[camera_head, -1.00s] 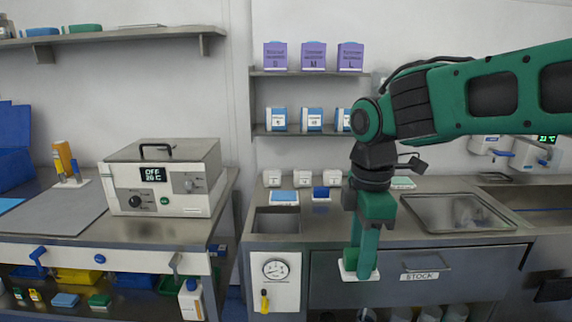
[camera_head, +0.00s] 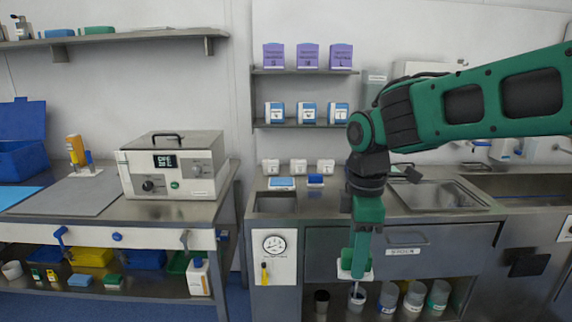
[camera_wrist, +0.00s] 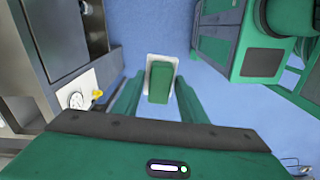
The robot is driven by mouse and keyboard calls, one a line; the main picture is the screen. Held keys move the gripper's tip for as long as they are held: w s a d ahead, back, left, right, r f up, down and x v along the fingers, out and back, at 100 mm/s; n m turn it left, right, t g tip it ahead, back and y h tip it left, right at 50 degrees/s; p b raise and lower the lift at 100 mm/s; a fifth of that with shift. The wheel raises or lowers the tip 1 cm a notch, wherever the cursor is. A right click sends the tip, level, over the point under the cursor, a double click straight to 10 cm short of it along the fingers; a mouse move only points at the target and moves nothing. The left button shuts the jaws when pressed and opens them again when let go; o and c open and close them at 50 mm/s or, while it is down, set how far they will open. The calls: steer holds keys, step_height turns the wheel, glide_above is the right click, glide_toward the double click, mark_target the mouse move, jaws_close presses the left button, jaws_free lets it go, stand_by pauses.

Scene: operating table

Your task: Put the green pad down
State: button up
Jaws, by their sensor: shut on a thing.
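The green pad (camera_wrist: 160,80) has a white base and sits between the two fingers of my gripper (camera_wrist: 158,98) in the wrist view. My gripper is shut on it. In the head view my gripper (camera_head: 359,262) points straight down, and the pad's white base (camera_head: 345,273) shows at its fingertips, in front of the drawer front marked STOCK. The fingers cover most of the pad there. Only blue floor shows beneath the pad in the wrist view, so it hangs in the air, clear of any surface.
The steel counter (camera_head: 410,215) is behind my gripper, with a blue pad (camera_head: 281,183) on it. Several cups (camera_head: 388,298) stand below the drawer. At left are a workbench (camera_head: 150,211) with a metal box (camera_head: 172,165), and a low shelf holding another green pad (camera_head: 113,280).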

steer(key=w+d+f+m, duration=0.4)
steer(key=d+f+m, duration=0.1)
steer(key=f, duration=0.4)
steer(key=w+d+f+m, duration=0.5)
steer(key=f+m, duration=0.1)
steer(key=f, duration=0.4)
steer(key=w+d+f+m, duration=0.5)
steer(key=f, duration=0.5)
